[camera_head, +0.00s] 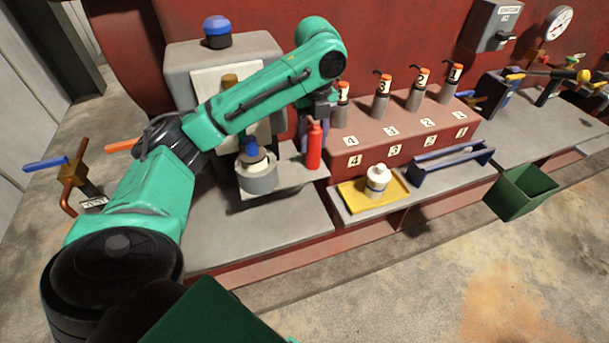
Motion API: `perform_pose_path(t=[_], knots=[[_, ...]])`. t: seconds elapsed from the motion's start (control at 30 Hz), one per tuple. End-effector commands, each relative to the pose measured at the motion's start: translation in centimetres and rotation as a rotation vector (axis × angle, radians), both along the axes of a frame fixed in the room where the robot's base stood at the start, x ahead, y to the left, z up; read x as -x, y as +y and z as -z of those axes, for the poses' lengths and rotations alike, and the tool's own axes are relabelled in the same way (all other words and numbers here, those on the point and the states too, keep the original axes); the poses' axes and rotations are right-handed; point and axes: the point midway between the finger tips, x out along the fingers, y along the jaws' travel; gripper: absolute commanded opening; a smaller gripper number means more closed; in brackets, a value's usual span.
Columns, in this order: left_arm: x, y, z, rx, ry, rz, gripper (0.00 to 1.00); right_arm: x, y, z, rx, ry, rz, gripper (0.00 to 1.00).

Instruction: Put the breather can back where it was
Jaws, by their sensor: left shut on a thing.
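My left arm reaches in from the left. Its gripper (311,119) points down between the grey housing and the row of numbered injectors, shut at the top of a slim red can (314,148). I take this red can to be the breather can. It is upright, above or at the right end of the grey ledge; I cannot tell whether it touches it. The fingers are small and partly hidden. My right gripper is out of view.
A grey cup with a blue-topped part (258,181) stands left of the red can. Numbered orange-topped injectors (381,99) stand on the red block. A yellow tray (352,205) holds a white bottle (377,181). A blue rack (455,165) and green bin (522,197) are right.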

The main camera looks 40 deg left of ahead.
Motion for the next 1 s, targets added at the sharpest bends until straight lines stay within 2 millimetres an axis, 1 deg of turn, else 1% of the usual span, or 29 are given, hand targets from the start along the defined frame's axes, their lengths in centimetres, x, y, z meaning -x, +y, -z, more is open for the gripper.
perform_pose_path(t=[0.03, 0.07, 0.1, 0.17, 0.2, 0.3, 0.47, 0.6, 0.7, 0.97, 1.0], knots=[[0.1, -0.1, 2.6, 0.003, 0.008, 0.001, 0.0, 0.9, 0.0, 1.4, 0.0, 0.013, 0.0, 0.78], [0.1, 0.0, 2.9, 0.0, 0.006, -0.002, 0.0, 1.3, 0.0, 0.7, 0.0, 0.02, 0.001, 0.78], [0.2, 0.1, 4.0, -0.002, 0.007, -0.001, 0.0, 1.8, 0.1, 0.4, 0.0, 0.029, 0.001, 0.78], [0.1, 0.1, 5.9, -0.002, 0.006, -0.001, 0.0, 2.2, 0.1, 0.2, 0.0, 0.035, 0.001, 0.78], [0.1, 0.1, 7.1, -0.002, 0.006, -0.002, 0.0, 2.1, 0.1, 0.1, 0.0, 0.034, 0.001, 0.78], [0.1, 0.0, 9.7, -0.001, 0.003, -0.002, 0.0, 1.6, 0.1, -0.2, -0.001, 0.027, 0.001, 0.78], [0.0, 0.0, 12.1, 0.0, 0.001, -0.001, 0.0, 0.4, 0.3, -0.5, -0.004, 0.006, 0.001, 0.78], [0.1, 0.0, 14.8, -0.001, 0.003, -0.002, 0.0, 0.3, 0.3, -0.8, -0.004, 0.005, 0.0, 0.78], [0.0, 0.0, 15.7, 0.0, -0.001, -0.001, 0.0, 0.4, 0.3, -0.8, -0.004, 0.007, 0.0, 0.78], [0.0, 0.0, 15.8, 0.0, -0.001, -0.001, 0.0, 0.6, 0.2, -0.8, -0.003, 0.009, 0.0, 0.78], [0.0, 0.0, 15.9, 0.001, -0.001, -0.001, 0.58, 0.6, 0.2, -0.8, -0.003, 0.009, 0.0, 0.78]])
